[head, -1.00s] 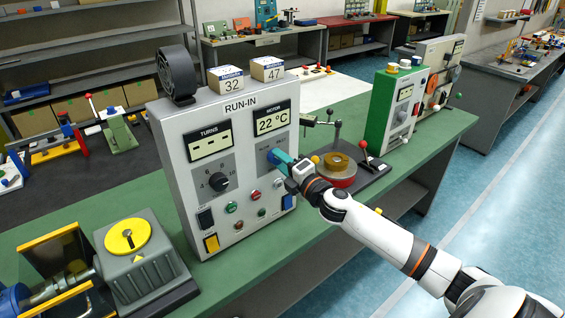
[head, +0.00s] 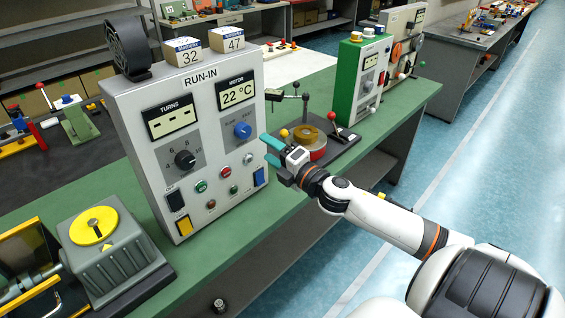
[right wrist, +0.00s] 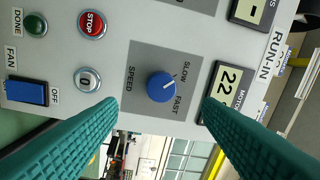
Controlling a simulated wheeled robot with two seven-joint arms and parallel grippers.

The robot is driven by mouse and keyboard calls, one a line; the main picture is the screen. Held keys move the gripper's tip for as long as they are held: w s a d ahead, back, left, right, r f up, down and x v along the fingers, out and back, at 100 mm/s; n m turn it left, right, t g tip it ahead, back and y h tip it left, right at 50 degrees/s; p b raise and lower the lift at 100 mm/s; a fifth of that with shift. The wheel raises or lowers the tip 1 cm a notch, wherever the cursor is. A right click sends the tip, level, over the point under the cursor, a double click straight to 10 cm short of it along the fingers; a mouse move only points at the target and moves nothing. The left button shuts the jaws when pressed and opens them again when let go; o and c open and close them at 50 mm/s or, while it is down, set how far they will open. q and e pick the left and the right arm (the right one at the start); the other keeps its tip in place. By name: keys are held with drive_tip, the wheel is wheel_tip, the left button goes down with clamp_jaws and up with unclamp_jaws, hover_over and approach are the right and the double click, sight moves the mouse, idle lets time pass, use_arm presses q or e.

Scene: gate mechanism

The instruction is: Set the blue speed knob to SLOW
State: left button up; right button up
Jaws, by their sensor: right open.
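The blue speed knob (head: 243,130) is on the right side of the grey RUN-IN panel (head: 200,82), below the display reading 22 °C. In the right wrist view the knob (right wrist: 161,87) sits on a dark grey plate with the words SPEED, SLOW and FAST. Its white mark points up and right in that view, toward the SLOW word. My right gripper (head: 266,150) has teal fingers, open and empty. It is in front of the panel, apart from the knob. In the right wrist view the two fingers stand wide on either side below the knob. My left gripper is not in view.
A black TURNS knob (head: 185,160) is left of the blue one. Buttons and a blue FAN switch (head: 259,177) lie below. A spool stand with a red-knobbed lever (head: 333,117) and a green box (head: 358,80) stand to the right on the green bench.

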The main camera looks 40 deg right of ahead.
drive_tip(key=shift+s+d+f+b, duration=0.15)
drive_tip(key=shift+s+b, duration=0.15)
drive_tip(key=shift+s, duration=1.7)
drive_tip(key=shift+c, duration=0.2)
idle(0.7)
